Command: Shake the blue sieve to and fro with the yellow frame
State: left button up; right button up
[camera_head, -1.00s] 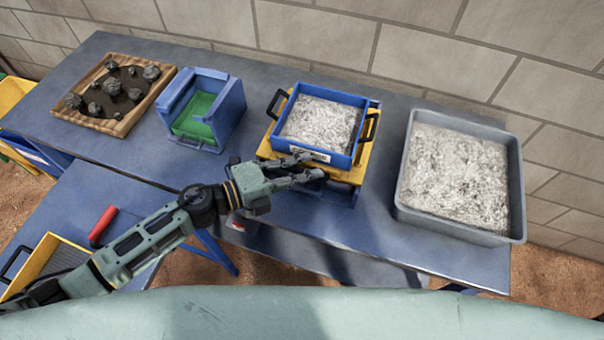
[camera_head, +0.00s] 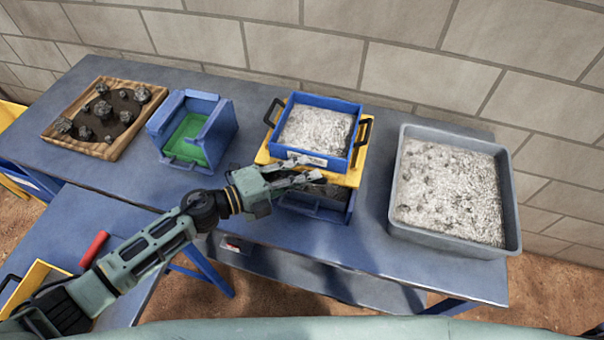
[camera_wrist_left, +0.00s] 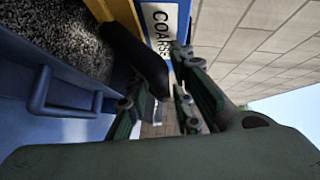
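The blue sieve (camera_head: 350,168), full of pale grey grit, sits on the yellow frame (camera_head: 351,180) in the head view. The frame rests over a blue box (camera_head: 318,212) with dark grit inside. My left gripper (camera_head: 308,172) is at the front of the frame, below the sieve's label. In the left wrist view its fingers (camera_wrist_left: 158,88) lie on either side of a black handle (camera_wrist_left: 136,58) by the yellow frame (camera_wrist_left: 124,10) and appear shut on it. The label COARSE (camera_wrist_left: 158,30) shows beside them. The fingers hide part of the frame's front. My right gripper is not in view.
A grey tray (camera_head: 398,190) of pale grit stands to the right. A blue box with a green inside (camera_head: 188,135) and a wooden tray (camera_head: 52,135) of dark rocks stand to the left. A lower blue table (camera_head: 90,215) holds a red-handled tool (camera_head: 93,249).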

pick_arm(q)
jog(key=v, duration=1.2)
